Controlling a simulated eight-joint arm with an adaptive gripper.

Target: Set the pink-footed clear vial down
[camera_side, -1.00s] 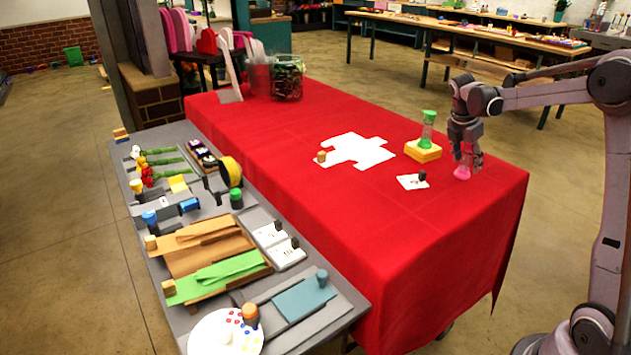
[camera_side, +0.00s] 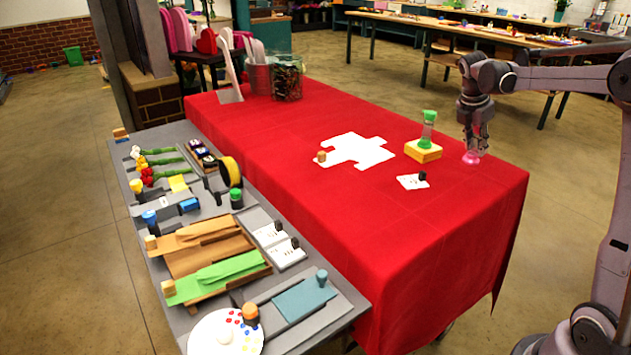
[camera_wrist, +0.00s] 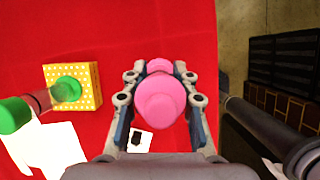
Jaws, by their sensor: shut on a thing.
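The clear vial with the pink foot (camera_side: 471,157) is in my gripper (camera_side: 475,130), near the right edge of the red-covered table. Its pink foot shows below the fingers in the side view. In the wrist view its pink parts (camera_wrist: 160,97) fill the space between the two fingers of my gripper (camera_wrist: 160,85). My gripper is shut on it. The vial looks roughly upright. I cannot tell whether its foot touches the cloth or hangs just above it.
A green-ended clear vial (camera_side: 428,130) stands on a yellow block (camera_side: 423,151) just left of my gripper. A white card (camera_side: 411,182) with a small dark block lies in front. White cross-shaped paper (camera_side: 358,150) lies mid-table. Red cloth (camera_side: 400,240) is bare toward the front.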

